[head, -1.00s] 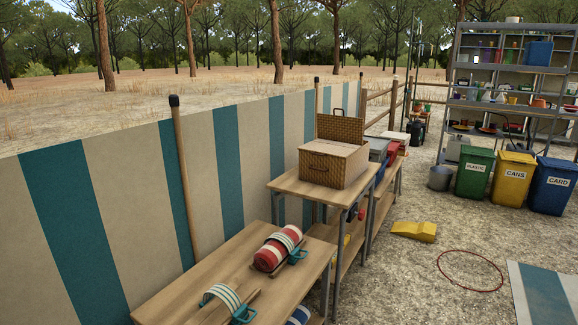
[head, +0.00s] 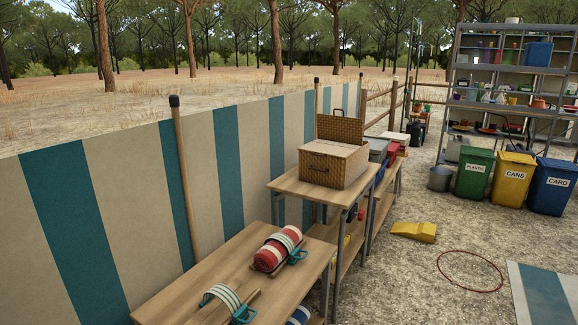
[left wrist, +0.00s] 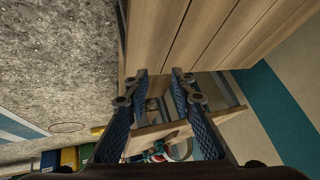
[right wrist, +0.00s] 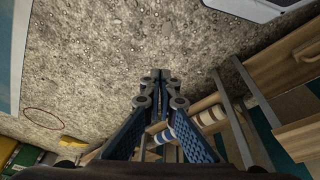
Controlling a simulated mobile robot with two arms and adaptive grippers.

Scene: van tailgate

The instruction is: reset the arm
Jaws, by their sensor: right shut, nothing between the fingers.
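My left gripper (left wrist: 162,76) shows in the left wrist view. Its two blue fingers stand apart with a gap between the tips, and nothing is seen held. A wooden plank surface (left wrist: 205,35) lies beyond the tips. My right gripper (right wrist: 160,76) shows in the right wrist view with its fingertips together and nothing between them, against gravel ground (right wrist: 120,45). Neither arm shows in the head view.
A wooden table (head: 185,285) holds a red-and-white roll (head: 278,247) and a striped roll (head: 222,294). A higher table bears an open wicker basket (head: 333,165). A striped windbreak (head: 105,200) runs behind. A yellow wedge (head: 414,231) and hoop (head: 470,272) lie on gravel.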

